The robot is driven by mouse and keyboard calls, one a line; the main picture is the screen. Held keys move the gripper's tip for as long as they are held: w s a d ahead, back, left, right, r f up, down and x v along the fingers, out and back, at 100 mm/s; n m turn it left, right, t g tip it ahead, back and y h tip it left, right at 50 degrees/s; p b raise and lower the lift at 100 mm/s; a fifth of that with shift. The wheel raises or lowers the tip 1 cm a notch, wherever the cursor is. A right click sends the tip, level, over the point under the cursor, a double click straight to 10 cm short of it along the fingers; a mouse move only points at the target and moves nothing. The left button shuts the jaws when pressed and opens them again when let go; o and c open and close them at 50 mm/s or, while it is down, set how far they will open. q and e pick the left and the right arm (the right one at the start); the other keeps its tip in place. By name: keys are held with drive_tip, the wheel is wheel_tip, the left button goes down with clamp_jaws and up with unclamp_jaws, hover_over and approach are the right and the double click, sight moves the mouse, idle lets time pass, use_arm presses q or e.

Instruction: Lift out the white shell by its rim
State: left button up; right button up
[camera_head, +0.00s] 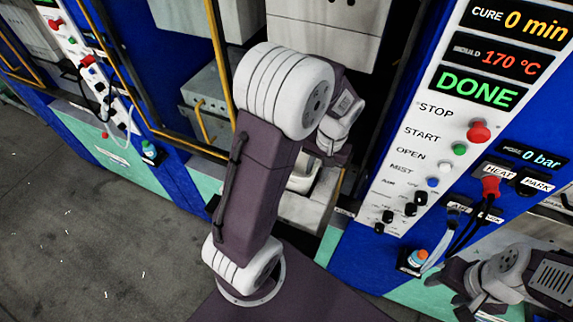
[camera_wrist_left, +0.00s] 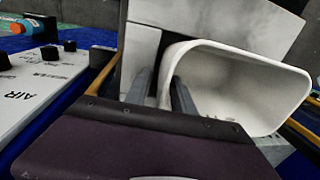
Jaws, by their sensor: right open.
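The white shell (camera_wrist_left: 250,85) fills the right half of the left wrist view, a deep, smooth tub with a rounded rim, tilted with its hollow towards the camera. Part of it shows in the head view (camera_head: 302,180) inside the press, below my left gripper (camera_head: 328,152). In the left wrist view my left gripper (camera_wrist_left: 162,78) has its two fingers astride the shell's left wall at the rim, one outside and one inside. They look apart from the wall, with a narrow gap. My right gripper (camera_head: 458,288) is open and empty at the lower right.
Grey press blocks (camera_wrist_left: 140,60) stand close behind and left of the shell. A yellow guard rail (camera_head: 190,145) runs by my left arm. The control panel (camera_head: 440,140) reads DONE, 170 °C and 0 bar. Grey floor (camera_head: 90,230) is open at the left.

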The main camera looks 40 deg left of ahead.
use_arm(q)
drive_tip(key=shift+s+f, duration=0.25)
drive_tip(key=shift+f, duration=0.1)
drive_tip(key=shift+w, duration=0.1)
clamp_jaws()
idle(1.1)
